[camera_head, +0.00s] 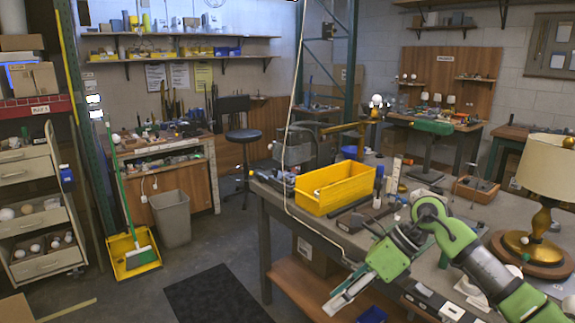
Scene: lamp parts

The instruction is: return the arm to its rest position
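My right arm, green and grey, comes in from the lower right and bends over the front edge of the workbench. Its gripper (346,291) points down and to the left, beyond the bench edge and above the lower wooden shelf. Its light-coloured fingers lie close together in this view, and I cannot tell whether they are open or shut. I see nothing clearly held in them. My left arm and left gripper are not in view.
The workbench (272,190) carries a yellow bin (336,190), a small wooden box (475,190) and a brass lamp with a cream shade (550,166). A grey waste bin (171,220), a broom with yellow dustpan (133,255) and a dark mat (218,296) are on the floor.

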